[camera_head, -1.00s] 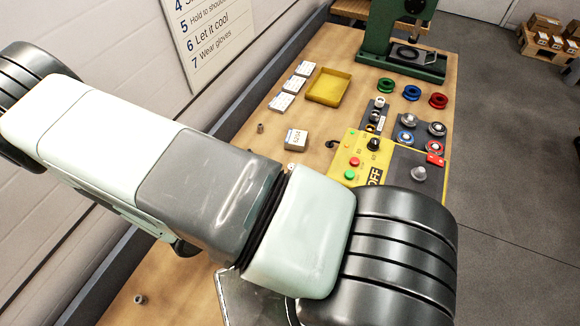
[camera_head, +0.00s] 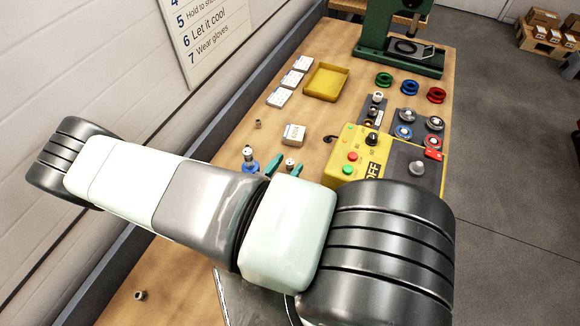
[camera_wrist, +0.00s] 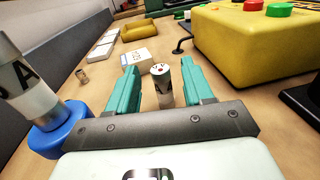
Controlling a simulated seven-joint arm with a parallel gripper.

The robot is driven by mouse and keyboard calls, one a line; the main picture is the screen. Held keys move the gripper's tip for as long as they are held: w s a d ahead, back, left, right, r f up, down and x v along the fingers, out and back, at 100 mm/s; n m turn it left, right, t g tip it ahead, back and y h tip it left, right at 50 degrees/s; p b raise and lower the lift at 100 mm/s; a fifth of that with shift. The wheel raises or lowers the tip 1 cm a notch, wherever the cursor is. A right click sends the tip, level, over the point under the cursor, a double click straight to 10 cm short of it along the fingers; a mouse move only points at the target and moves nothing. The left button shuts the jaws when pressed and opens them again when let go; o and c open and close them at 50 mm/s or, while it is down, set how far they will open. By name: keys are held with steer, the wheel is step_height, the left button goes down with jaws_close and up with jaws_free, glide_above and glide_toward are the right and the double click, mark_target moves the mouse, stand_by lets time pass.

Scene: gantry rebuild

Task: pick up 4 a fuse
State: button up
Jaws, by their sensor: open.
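A gap shows between the cylinder and each finger, and nothing is held. In the head view the fingertips (camera_head: 286,166) show beyond my wrist.
A blue-based bottle-like object (camera_wrist: 38,105) stands close left of my gripper. A yellow control box (camera_wrist: 255,45) stands to the right. A small box (camera_head: 294,135), another small cylinder (camera_head: 257,124) and a yellow tray (camera_head: 327,82) lie farther back. Another small cylinder (camera_head: 140,295) stands lower left.

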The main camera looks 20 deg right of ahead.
mark_target(292, 160)
steer(key=x, duration=0.4)
jaws_close()
steer(key=shift+r, duration=0.1)
